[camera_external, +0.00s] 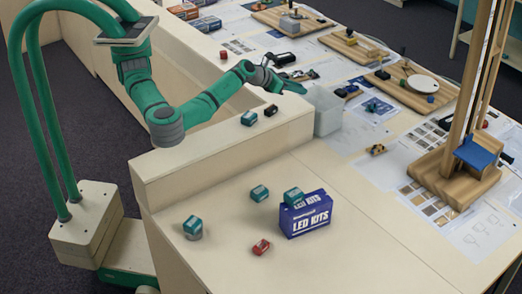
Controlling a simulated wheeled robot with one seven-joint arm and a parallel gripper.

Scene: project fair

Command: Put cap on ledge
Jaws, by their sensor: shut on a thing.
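My gripper (299,88) is above the far right end of the pale raised ledge (205,153), near a translucent grey bin (327,110). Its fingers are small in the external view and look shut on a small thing. I cannot make out that thing's shape or tell whether it is the cap. A small teal-topped block (249,118) and a small black piece (271,110) lie on the ledge below my forearm. No other piece can be clearly told as a cap.
A wooden tower (456,175) stands at right. The ledge's left part is clear.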

